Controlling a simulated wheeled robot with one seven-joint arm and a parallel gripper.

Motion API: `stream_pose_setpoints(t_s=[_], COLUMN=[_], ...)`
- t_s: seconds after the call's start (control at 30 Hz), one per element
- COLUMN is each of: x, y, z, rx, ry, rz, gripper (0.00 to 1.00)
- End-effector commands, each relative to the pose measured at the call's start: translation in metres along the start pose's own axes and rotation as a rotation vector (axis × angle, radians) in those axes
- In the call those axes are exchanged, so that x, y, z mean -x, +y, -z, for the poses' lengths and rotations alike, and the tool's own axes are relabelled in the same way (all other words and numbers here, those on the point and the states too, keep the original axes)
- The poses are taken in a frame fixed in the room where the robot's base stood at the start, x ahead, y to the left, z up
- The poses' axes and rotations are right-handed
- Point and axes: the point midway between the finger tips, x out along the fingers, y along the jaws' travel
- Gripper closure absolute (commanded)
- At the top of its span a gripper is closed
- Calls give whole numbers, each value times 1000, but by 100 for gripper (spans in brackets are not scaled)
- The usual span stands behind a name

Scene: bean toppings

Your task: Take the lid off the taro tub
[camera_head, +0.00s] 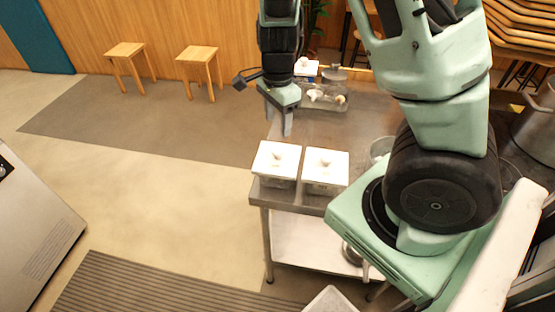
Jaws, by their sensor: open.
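Two square tubs with white knobbed lids stand side by side at the near left corner of the metal table: the left lidded tub (276,160) and the right lidded tub (325,168). Both lids are on and their contents are hidden. I cannot tell which one holds taro. My gripper (279,121) is open and empty, pointing down behind and above the left tub, apart from it. Another white-lidded container (306,68) stands at the far end of the table.
The metal table (330,127) has bare room behind the tubs. A tray with small white items (326,97) lies farther back. A round metal container (381,148) stands right of the tubs, partly behind my arm. Two wooden stools (200,57) stand far left.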

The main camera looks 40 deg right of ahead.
Motion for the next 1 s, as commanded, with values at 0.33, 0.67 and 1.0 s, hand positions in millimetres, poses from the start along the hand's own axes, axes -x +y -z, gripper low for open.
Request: stream_pose_setpoints(t_s=[0.33,0.67,1.0], x=[-39,-82,-88], y=[1,5,4], z=[0,-3,-4], rx=[1,0,2], ry=[0,-1,-1], rz=[-2,-3,0], gripper=[44,44,47])
